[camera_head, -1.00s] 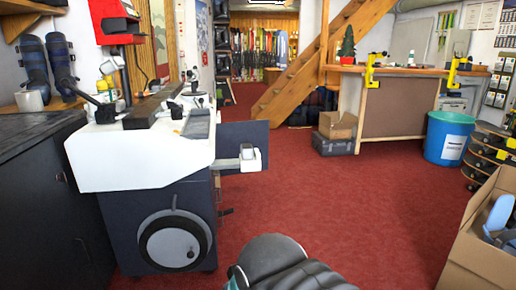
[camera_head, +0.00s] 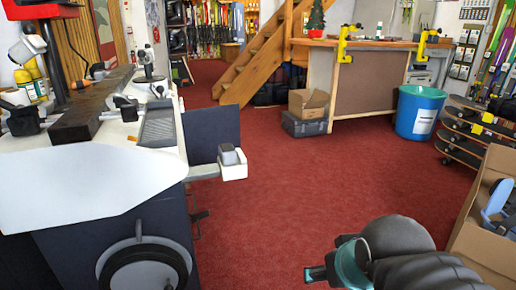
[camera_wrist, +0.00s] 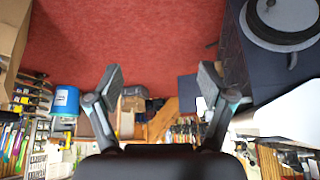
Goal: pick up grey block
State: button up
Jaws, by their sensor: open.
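A small grey block (camera_head: 231,155) sits on a white ledge (camera_head: 234,172) that juts from the right side of the white-topped bench in the head view. My gripper (camera_head: 318,273) is low in that view, to the right of and below the block, apart from it. In the wrist view, which looks upside down, my gripper (camera_wrist: 161,78) has its two fingers spread wide with nothing between them. I cannot make out the block in the wrist view; the right finger covers part of the bench edge.
The bench (camera_head: 85,185) fills the left side, with a long dark bar (camera_head: 92,112) and tools on top. An open cardboard box (camera_head: 475,225) stands at the right. A blue bin (camera_head: 418,112) and workbench (camera_head: 365,95) are farther back. Red carpet (camera_head: 300,195) between is clear.

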jog(key=w+a+r+n+t+y+b, duration=0.1)
jog(key=w+a+t+b, duration=0.2)
jog(key=w, duration=0.7)
jog(key=w+a+n+t+y, duration=0.15)
jog(key=w+a, duration=0.25)
jog(key=w, duration=0.7)
jog(key=t+y+b, duration=0.2)
jog(key=t+b, duration=0.1)
jog(key=t, duration=0.4)
send_near(228, 149)
jog(key=shift+n, duration=0.25)
jog(key=x, duration=0.5)
jog(key=shift+a+p, duration=0.15)
jog(key=shift+p, duration=0.2)
jog(key=x, duration=0.4)
jog(key=shift+w+f+p, duration=0.2)
jog(key=shift+w+p, duration=0.1)
jog(key=shift+w, duration=0.15)
jog(key=c, duration=1.4)
jog(key=shift+o, duration=0.2)
jog(key=shift+r, duration=0.1)
